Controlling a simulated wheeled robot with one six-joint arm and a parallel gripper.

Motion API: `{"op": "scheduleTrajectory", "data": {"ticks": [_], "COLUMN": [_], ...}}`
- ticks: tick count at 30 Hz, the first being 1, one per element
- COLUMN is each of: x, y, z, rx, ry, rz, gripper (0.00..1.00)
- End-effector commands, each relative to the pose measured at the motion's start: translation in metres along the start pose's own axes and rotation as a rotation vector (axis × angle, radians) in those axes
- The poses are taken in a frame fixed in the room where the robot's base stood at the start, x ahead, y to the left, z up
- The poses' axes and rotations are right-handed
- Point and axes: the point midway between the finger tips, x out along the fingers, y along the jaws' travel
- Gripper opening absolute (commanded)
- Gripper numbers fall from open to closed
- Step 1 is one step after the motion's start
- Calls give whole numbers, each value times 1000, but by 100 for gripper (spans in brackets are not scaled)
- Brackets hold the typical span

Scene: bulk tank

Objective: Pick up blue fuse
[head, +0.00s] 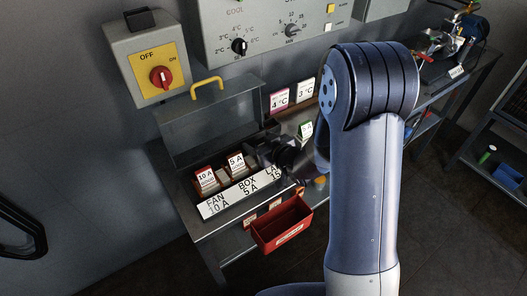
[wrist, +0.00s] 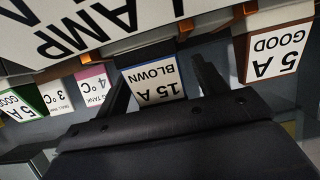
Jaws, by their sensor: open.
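The blue fuse (wrist: 154,82) carries a white label reading 15 A BLOWN, upside down in the wrist view, with a blue edge along its top. It sits below the long label strip with LAMP on it. My gripper (wrist: 164,88) is open, with one dark finger on each side of the fuse. I cannot tell whether either finger touches it. In the head view my gripper (head: 278,152) is over the right part of the fuse box (head: 212,128), and my arm and gripper hide the blue fuse there.
A 5 A GOOD fuse with an orange edge (wrist: 275,50) stands close right of my gripper in the wrist view. A red-labelled 10 A fuse (head: 206,180) is in the box. A red bin (head: 283,228) hangs at the bench front. The lid with a yellow handle (head: 207,86) stands open.

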Motion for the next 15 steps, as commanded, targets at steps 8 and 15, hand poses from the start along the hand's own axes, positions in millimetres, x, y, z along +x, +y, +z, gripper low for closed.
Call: {"op": "scheduleTrajectory", "data": {"ticks": [8,15], "x": [1,0], "y": [0,0], "z": [0,0], "rx": [0,0], "ry": [0,0], "rz": [0,0], "gripper": [62,43]}}
